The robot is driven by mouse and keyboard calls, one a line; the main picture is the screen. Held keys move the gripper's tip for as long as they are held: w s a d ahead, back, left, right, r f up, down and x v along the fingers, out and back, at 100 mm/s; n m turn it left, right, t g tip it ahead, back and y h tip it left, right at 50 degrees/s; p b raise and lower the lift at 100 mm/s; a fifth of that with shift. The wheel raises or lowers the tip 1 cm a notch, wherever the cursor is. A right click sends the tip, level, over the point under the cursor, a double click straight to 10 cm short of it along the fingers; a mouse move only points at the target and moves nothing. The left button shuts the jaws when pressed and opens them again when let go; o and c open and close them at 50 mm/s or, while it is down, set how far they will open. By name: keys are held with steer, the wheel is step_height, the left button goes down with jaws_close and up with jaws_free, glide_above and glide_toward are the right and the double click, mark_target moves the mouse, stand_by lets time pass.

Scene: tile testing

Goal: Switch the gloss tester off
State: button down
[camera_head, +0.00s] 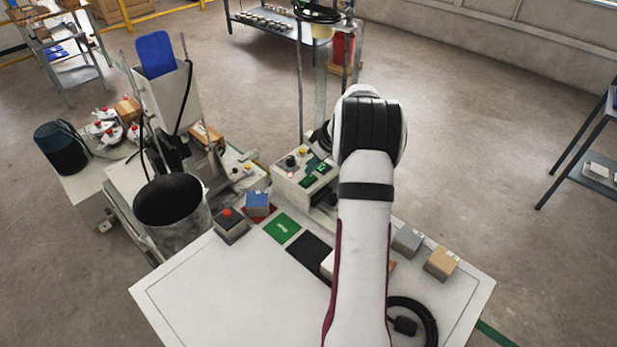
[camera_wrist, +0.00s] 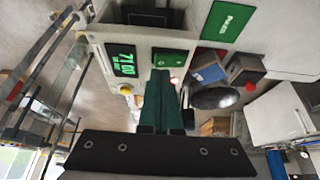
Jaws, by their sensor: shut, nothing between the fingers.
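The gloss tester (camera_head: 284,184) is a pale box at the far edge of the white table. In the wrist view its casing (camera_wrist: 115,35) fills the upper middle. Its lit green display (camera_wrist: 124,60) shows digits, and a second green panel (camera_wrist: 171,61) sits beside it. A yellow button (camera_wrist: 126,90) and a red glow (camera_wrist: 174,80) show near its edge. In the head view a dark knob (camera_head: 290,161) stands on its top. My gripper (camera_wrist: 161,74) is shut and empty, its dark green fingers pointing at the tester's control face. Contact cannot be told. The fingers hide part of the face.
A red-button box (camera_head: 230,226), a blue block (camera_head: 257,203), a green mat (camera_head: 282,228) and a black mat (camera_head: 310,251) lie left of my arm. Grey (camera_head: 407,240) and tan (camera_head: 441,262) blocks lie right. The table's front left is clear.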

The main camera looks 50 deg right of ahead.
mark_target(312, 177)
steer(key=shift+f, duration=0.5)
steer(key=shift+r, duration=3.5)
steer(key=s+a+r+m+g+y, duration=0.1)
steer(key=s+a+r, duration=0.15)
steer(key=a, duration=0.75)
steer(key=s+a+r+m+g, duration=0.1)
steer(key=s+a+r, duration=0.15)
steer(key=a, duration=0.75)
steer(key=s+a+r+g+y, duration=0.1)
steer(key=s+a+r, duration=0.15)
steer(key=a, duration=0.65)
steer(key=s+a+f+m+g, duration=0.1)
steer(key=s+a, duration=0.5)
steer(key=s, duration=0.3)
steer(key=s+a+f+m+g, duration=0.1)
steer(key=s+a+f+m, duration=0.1)
steer(key=s+a, duration=0.4)
steer(key=s, duration=0.3)
steer(key=shift+s+f+m, duration=0.25)
steer(key=shift+f+m, duration=0.05)
